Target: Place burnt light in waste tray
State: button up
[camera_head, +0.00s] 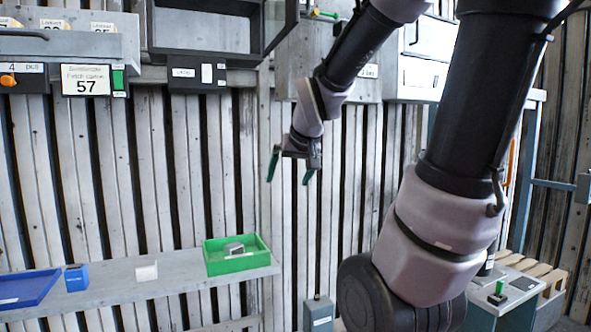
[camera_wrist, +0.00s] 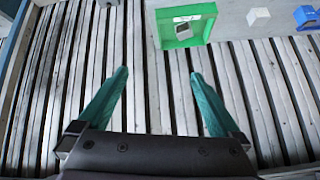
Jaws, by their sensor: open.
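A green tray (camera_head: 240,265) stands on the grey shelf with a small grey block (camera_head: 234,248) inside it. The tray also shows at the top of the wrist view (camera_wrist: 183,43), with the block (camera_wrist: 184,30) in it. No label shows which tray is the waste tray, and I cannot tell whether the block is the burnt light. My gripper (camera_head: 288,181) hangs above and to the right of the green tray in the head view. Its green fingers (camera_wrist: 159,73) are apart with nothing between them.
The shelf (camera_head: 120,275) also bears a blue tray (camera_head: 28,288), a small blue box (camera_head: 76,277) and a white block (camera_head: 146,271). Grey cabinets and a dark open bin (camera_head: 207,30) hang on the slatted wall above. Free air lies around my gripper.

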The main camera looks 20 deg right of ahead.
jog(key=s+a+r+y, duration=0.1)
jog(key=s+r, duration=0.1)
jog(key=s, duration=0.4)
jog(key=s+a+r+m+g+y, duration=0.1)
jog(key=s+a, duration=0.1)
jog(key=s, duration=0.4)
jog(key=shift+a+r+m, duration=0.3)
jog(key=shift+r, duration=0.1)
jog(key=shift+s, duration=0.1)
